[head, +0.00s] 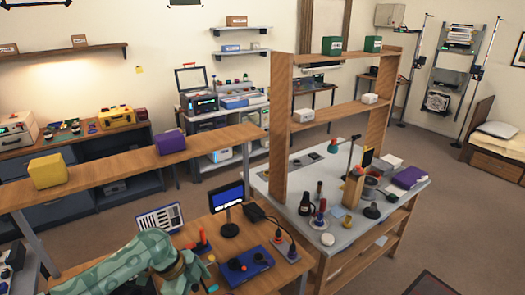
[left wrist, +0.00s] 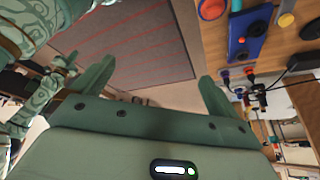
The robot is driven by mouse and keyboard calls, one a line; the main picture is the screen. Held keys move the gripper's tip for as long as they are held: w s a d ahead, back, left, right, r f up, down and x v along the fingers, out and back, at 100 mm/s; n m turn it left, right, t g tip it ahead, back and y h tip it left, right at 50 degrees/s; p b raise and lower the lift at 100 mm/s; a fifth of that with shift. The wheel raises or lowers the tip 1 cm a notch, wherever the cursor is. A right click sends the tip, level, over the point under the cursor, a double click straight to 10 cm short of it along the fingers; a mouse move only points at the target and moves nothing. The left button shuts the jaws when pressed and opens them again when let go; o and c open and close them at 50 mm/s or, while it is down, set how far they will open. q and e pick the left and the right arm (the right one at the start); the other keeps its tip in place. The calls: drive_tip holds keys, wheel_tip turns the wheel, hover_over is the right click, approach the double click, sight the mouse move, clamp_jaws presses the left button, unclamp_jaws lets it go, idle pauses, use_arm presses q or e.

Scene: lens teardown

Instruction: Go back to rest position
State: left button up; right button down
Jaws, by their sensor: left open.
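My left gripper (left wrist: 157,72) shows in the left wrist view with its two green fingers wide apart. Nothing is between them, and a striped grey-red mat on the floor shows beyond. In the head view my green patterned left arm comes in at the bottom left, beside the wooden workbench (head: 228,226). Its gripper cannot be made out there.
On the workbench stand a small monitor (head: 227,196), a blue control box (head: 247,266) and a red-handled item (head: 202,240). The blue box also shows in the left wrist view (left wrist: 249,34). A shelf with a yellow box (head: 47,171) runs behind. Open floor lies right (head: 445,215).

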use_arm(q)
drive_tip(key=s+a+f+n+t+y+b, duration=0.1)
drive_tip(key=s+a+f+n+b, duration=0.15)
drive_tip(key=f, duration=0.75)
drive_tip(key=s+a+f+n+t+y+b, duration=0.15)
drive_tip(key=s+f+n, duration=0.25)
drive_tip(key=f, duration=0.6)
drive_tip(key=s+a+f+n+b, duration=0.2)
drive_tip(key=s+f+n+b, duration=0.15)
drive_tip(key=f, duration=0.65)
drive_tip(key=s+a+f+n+y+b, duration=0.1)
drive_tip(key=s+a+f+n+b, duration=0.15)
drive_tip(key=s+f, duration=1)
drive_tip(key=s+f+n+b, duration=0.1)
drive_tip(key=s+f, duration=0.2)
drive_tip(key=s, duration=0.7)
drive_tip(key=s+f+n+g+y+b, duration=0.1)
drive_tip(key=s+f, duration=0.2)
drive_tip(key=s, duration=0.8)
drive_tip(key=shift+s+a+f+b, duration=0.15)
drive_tip(key=shift+a+f+b, duration=0.05)
drive_tip(key=shift+f+b, duration=0.2)
drive_tip(key=shift+g, duration=0.25)
